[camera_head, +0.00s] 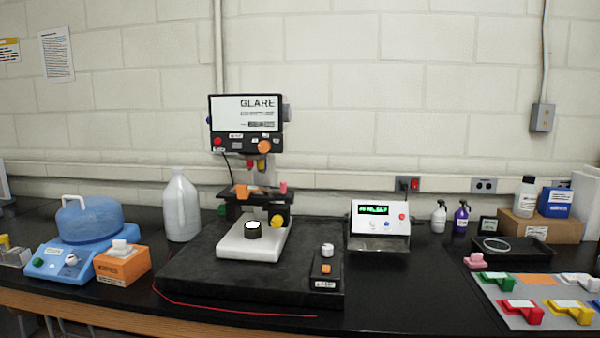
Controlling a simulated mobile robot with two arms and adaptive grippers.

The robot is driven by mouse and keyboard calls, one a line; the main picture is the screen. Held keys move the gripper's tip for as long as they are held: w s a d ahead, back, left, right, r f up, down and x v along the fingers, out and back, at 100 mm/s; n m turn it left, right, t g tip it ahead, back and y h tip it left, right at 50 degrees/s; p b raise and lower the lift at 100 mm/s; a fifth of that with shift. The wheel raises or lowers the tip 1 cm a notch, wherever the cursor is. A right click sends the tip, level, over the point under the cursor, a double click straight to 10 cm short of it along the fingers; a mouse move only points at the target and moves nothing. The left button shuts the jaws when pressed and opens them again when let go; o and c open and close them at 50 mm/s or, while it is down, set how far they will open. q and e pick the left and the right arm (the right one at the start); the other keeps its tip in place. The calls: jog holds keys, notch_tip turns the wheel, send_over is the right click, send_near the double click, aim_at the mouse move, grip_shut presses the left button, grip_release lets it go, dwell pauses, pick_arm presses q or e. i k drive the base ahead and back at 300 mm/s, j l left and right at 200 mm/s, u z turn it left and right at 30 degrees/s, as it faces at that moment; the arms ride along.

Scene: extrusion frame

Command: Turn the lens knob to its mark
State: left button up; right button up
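A bench instrument with a white screen (247,108) reading "GLARE" stands left of centre on a black base plate (190,278). An orange round knob (264,146) is on its front panel, beside small labels and a red button (218,141). Red and yellow lens-like parts (256,164) hang below the panel. A yellow knob (277,221) is on the side of the stage. A grey-white knob (327,249) tops a small black box at the plate's right. I cannot tell which is the lens knob, and no mark is readable. Neither gripper is in view.
A white jug (181,206) is behind. A control box with green display (380,218) is to the right. A grey board with coloured handles (540,296) lies at far right. A red cord (230,313) runs in front.

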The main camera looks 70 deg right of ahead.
aim_at(264, 146)
jog(key=z, duration=1.95)
jog(key=i+l, duration=0.25)
jog(key=l, duration=0.1)
